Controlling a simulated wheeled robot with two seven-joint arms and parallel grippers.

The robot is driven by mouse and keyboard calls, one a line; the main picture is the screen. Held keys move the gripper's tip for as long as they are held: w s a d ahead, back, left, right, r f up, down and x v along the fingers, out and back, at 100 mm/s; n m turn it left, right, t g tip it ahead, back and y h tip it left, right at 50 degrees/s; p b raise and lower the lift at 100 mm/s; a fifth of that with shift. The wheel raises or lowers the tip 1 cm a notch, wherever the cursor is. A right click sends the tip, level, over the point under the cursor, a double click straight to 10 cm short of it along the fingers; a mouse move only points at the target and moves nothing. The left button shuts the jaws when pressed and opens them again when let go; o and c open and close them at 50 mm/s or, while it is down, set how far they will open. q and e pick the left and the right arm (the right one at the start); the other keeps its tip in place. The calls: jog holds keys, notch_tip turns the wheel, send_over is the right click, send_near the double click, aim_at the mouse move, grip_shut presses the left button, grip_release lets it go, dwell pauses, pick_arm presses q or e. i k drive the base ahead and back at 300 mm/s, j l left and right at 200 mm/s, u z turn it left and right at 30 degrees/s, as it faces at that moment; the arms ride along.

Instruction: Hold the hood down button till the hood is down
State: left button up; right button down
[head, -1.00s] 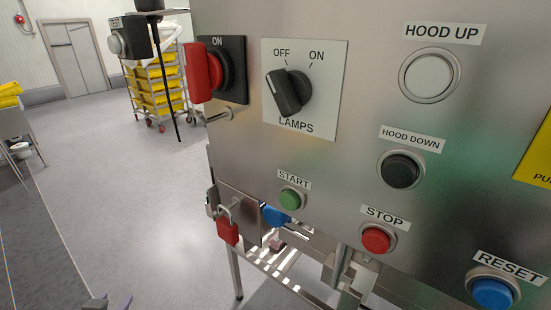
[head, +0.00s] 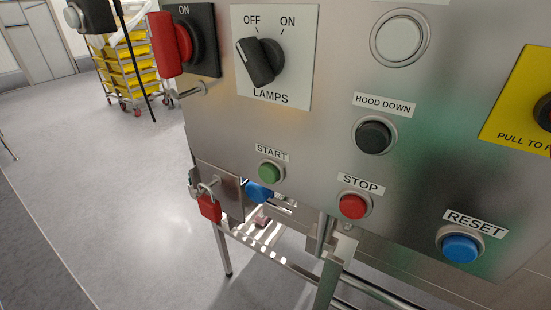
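The hood down button (head: 373,136) is a black round push button in a metal ring on the steel control panel (head: 310,150). Its label, HOOD DOWN (head: 384,104), sits just above it. Nothing touches the button. The white hood up button (head: 399,38) is higher on the panel, its label cut off by the top edge. The hood itself is not in view. Neither of my grippers shows in the head view now.
Close by are the green start button (head: 270,172), red stop button (head: 352,206), blue reset button (head: 461,248) and lamps knob (head: 259,61), turned to OFF. A red-handled switch (head: 170,45) juts out at upper left. A red padlock (head: 209,206) hangs below. Open floor (head: 110,200) lies left.

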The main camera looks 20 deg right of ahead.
aim_at(373, 138)
jog(key=z, duration=1.3)
jog(key=j+z, duration=0.15)
jog(key=z, duration=0.15)
jog(key=k+j+z, duration=0.1)
jog(key=z, duration=0.2)
jog(key=k+j, duration=0.9)
jog(key=j, duration=0.2)
